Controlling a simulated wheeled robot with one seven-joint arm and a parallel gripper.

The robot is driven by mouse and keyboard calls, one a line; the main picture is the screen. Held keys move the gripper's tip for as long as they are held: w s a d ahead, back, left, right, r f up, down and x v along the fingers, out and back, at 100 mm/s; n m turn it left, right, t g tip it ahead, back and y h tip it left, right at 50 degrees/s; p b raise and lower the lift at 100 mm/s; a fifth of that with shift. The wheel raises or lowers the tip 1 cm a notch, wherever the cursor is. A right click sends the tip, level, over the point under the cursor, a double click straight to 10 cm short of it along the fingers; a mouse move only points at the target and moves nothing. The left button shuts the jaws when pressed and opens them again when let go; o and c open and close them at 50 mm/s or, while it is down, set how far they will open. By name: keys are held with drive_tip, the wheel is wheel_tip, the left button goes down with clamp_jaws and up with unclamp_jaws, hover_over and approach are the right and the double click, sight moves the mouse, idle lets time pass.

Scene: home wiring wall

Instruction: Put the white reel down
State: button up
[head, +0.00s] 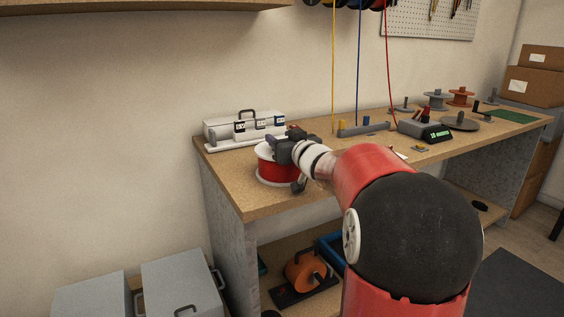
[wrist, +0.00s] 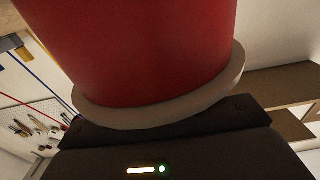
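The white reel (head: 264,151), wound with red wire, is upright at the near left end of the workbench. It is on or just above the top; I cannot tell which. My gripper (head: 291,164) reaches it from the right, one dark finger near its top rim and one low at its front right side. The fingers appear closed around the reel, though their contact is partly hidden. In the wrist view the red winding (wrist: 150,45) and pale flange (wrist: 165,112) fill the space close against my gripper's dark body.
The workbench (head: 222,180) has a grey toolbox (head: 245,128) behind the reel. A grey device with a green display (head: 436,135) and several spools stand further right. Yellow, blue and red wires hang down over the bench. Grey boxes (head: 180,285) stand on the floor at left.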

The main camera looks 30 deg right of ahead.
clamp_jaws()
drive_tip(key=shift+r, duration=0.1)
wheel_tip(320, 180, up, 20)
drive_tip(key=p, duration=0.3)
